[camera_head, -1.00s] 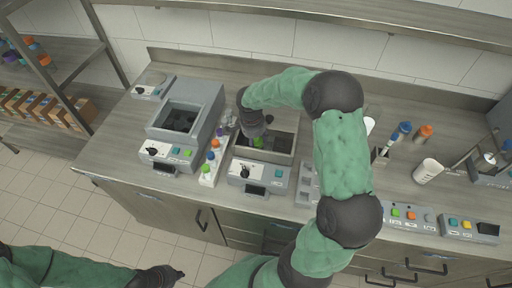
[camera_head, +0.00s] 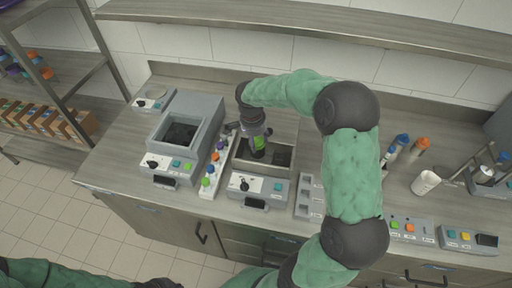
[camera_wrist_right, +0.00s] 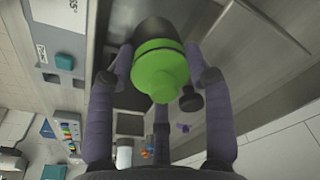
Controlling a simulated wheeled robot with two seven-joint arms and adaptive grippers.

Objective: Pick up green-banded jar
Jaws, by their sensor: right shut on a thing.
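The green-banded jar (camera_head: 258,144) is dark with a bright green band. My right gripper (camera_head: 257,138) is shut on it, above the open well of the middle grey machine (camera_head: 268,186). In the right wrist view the jar (camera_wrist_right: 158,72) sits between the fingers of the right gripper (camera_wrist_right: 160,66), green side toward the camera. Its far end is hidden there. Only a dark tip of my left gripper (camera_head: 158,284) shows at the bottom edge, so its jaws cannot be judged.
A white rack of coloured-capped jars (camera_head: 211,178) stands just left of the middle machine. Another grey machine (camera_head: 205,115) with a well is further left. A grey slotted holder (camera_head: 308,198) stands to the right. A white cup (camera_head: 426,182) is on the right of the counter.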

